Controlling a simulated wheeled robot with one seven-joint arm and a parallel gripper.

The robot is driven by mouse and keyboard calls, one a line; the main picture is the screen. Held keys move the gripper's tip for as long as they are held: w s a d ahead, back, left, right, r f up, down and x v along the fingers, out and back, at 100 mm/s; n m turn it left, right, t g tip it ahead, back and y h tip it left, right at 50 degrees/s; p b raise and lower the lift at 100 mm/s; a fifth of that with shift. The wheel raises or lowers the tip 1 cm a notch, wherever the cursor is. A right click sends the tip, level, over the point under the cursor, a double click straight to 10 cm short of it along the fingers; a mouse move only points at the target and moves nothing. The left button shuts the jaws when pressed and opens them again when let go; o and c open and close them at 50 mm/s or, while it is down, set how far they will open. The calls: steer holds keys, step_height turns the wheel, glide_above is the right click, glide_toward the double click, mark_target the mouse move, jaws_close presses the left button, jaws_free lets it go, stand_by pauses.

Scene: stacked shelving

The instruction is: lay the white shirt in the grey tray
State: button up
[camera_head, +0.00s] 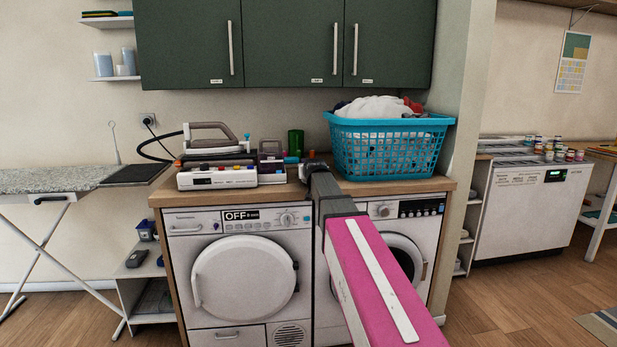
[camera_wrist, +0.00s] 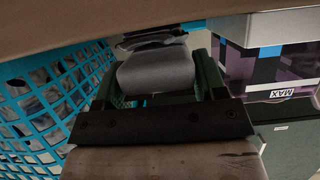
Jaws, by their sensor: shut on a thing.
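My gripper (camera_head: 314,168) is low over the counter, just left of the blue basket, at the end of my pink arm. In the wrist view my gripper (camera_wrist: 155,85) is shut, with a smooth grey thing between its dark sides; I cannot tell what this thing is. A heap of white cloth (camera_head: 375,108) lies on top in the basket; I cannot tell whether it is the white shirt. I cannot make out the grey tray in either view.
The blue basket (camera_head: 390,150) stands on the counter's right end; it fills the left of the wrist view (camera_wrist: 45,110). Green cupboards (camera_head: 285,45) hang above.

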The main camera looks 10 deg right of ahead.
steer(key=shift+f, duration=0.35)
steer(key=shift+f, duration=0.15)
steer(key=o, duration=0.9)
steer(key=shift+o, duration=0.2)
steer(key=shift+r, duration=0.2)
